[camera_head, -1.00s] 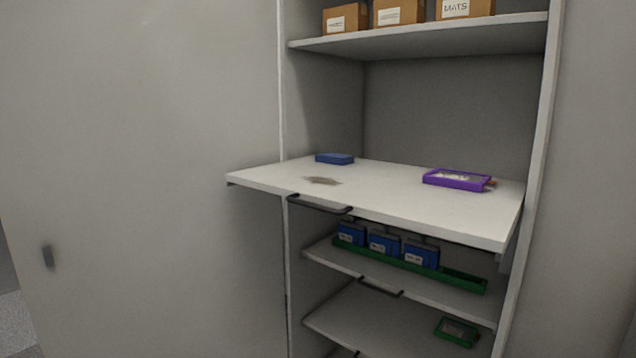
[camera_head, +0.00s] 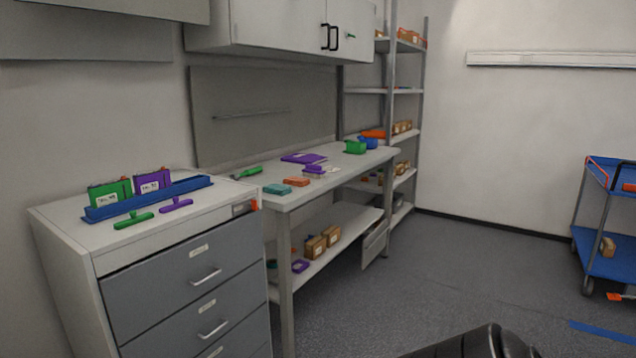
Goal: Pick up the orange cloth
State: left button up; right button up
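A small flat orange piece (camera_head: 296,181), which may be the folded orange cloth, lies near the front edge of the grey workbench (camera_head: 335,174). A similar teal piece (camera_head: 277,188) lies just left of it. Another orange item (camera_head: 373,134) is at the bench's far end, and a small orange piece (camera_head: 614,297) lies on the floor by the blue cart; I cannot tell if either is cloth. Neither of my grippers is in view.
A drawer cabinet (camera_head: 190,270) with a blue rack (camera_head: 150,197) stands at left, beside the bench. A shelf unit (camera_head: 405,90) stands behind the bench. A blue cart (camera_head: 606,255) is at right. The floor (camera_head: 450,270) between is clear.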

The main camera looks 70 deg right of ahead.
aim_at(296, 181)
jog(key=z, duration=2.8)
jog(key=k, duration=0.85)
jog(key=z, duration=3.35)
jog(key=i, duration=0.1)
jog(key=u, duration=2.05)
jog(key=i, duration=2.45)
jog(key=u, duration=0.35)
jog(key=i, duration=2.4)
jog(key=u, duration=0.95)
jog(key=i, duration=1.65)
jog(key=u, duration=2.7)
jog(key=i, duration=1.65)
jog(key=u, duration=0.65)
